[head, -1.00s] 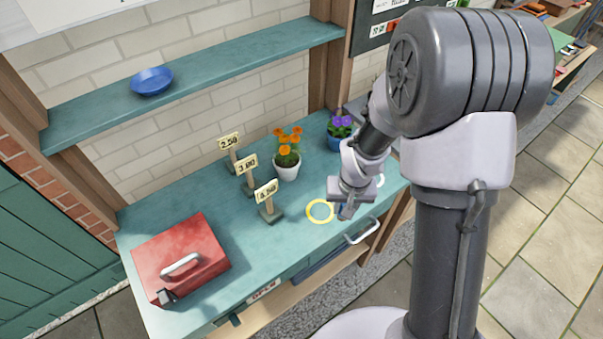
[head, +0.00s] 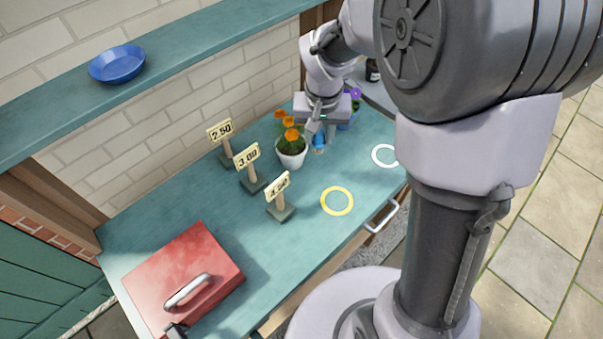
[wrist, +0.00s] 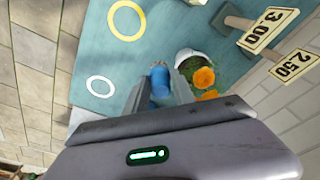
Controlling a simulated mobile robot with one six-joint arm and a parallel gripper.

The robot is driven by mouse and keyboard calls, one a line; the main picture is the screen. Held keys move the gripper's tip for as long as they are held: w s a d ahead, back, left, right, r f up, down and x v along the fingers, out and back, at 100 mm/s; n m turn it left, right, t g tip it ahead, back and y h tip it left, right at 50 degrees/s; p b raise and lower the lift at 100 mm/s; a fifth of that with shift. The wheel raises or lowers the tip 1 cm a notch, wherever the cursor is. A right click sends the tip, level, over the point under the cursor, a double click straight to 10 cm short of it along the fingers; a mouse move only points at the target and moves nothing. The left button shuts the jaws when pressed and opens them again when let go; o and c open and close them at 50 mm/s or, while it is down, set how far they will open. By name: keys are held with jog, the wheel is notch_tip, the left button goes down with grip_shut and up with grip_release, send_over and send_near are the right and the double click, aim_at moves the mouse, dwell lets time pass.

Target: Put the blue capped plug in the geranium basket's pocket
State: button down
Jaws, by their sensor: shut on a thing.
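My gripper (head: 319,139) is shut on the blue capped plug (head: 319,145), beside the white pot of orange flowers. In the wrist view the plug (wrist: 160,88) sits upright between the fingers of my gripper (wrist: 162,95), its blue body showing between them. In the head view the plug's lower end is brownish; I cannot tell whether it touches the bench. No basket that I can identify as the geranium basket shows in either view.
The white pot (head: 291,158) stands close left of the gripper. A purple-flowered blue pot (head: 352,119) is partly hidden behind it. Three price signs (head: 280,205) stand left. A yellow ring (head: 337,214) and white ring (head: 373,157) mark clear bench in front. A red toolbox (head: 220,259) is front left.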

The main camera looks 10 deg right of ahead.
jog(key=b, duration=0.5)
send_over(316, 178)
notch_tip(316, 178, down, 12)
jog(key=shift+f, duration=0.2)
jog(key=shift+f+b, duration=0.2)
jog(key=shift+b, duration=0.15)
jog(key=c, duration=1.1)
grip_release()
jog(key=shift+o, duration=0.2)
jog(key=shift+r, duration=0.1)
